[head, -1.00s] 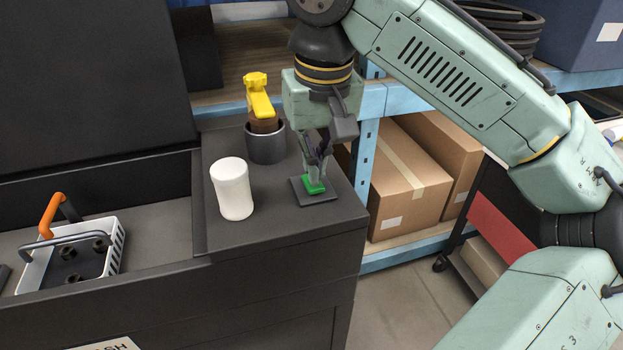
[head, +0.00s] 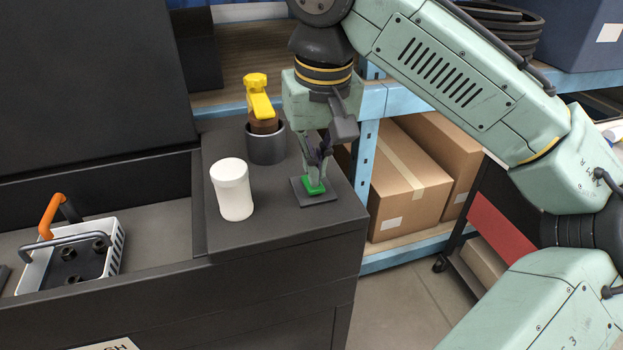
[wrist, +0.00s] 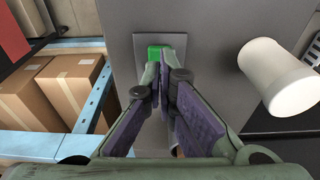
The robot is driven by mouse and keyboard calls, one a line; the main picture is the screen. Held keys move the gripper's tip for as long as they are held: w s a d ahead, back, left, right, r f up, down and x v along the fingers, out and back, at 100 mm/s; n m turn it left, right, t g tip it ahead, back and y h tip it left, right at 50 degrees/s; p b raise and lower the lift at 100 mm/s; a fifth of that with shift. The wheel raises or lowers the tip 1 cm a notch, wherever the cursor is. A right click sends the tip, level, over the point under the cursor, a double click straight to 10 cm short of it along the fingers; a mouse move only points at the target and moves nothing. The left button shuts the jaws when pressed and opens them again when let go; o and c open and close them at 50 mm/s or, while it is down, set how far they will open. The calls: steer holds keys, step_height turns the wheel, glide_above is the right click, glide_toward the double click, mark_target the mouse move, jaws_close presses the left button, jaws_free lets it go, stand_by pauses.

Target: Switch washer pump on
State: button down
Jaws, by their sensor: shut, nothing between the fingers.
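The pump switch is a green rocker (head: 314,186) on a dark square plate (head: 301,196), set on the black top at the right end of the washer (head: 280,262). My gripper (head: 317,176) points down with its fingertips at the green rocker, touching it or just above it. In the wrist view the fingers (wrist: 160,72) are shut together with nothing between them. The green rocker (wrist: 155,50) shows just beyond their tips, partly hidden by them.
A white cylindrical container (head: 233,190) stands left of the switch. A dark cup (head: 266,146) holding a brown bottle with a yellow spray head (head: 258,95) stands behind it. A white basket (head: 113,250) sits in the washer's tub. Shelving with cardboard boxes (head: 402,185) is at right.

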steer(key=shift+f+b, duration=0.6)
steer(key=shift+f, duration=0.55)
stand_by(0.4)
steer(key=shift+r, duration=0.1)
step_height(320, 180, up, 7)
steer(key=p, duration=0.7)
stand_by(0.4)
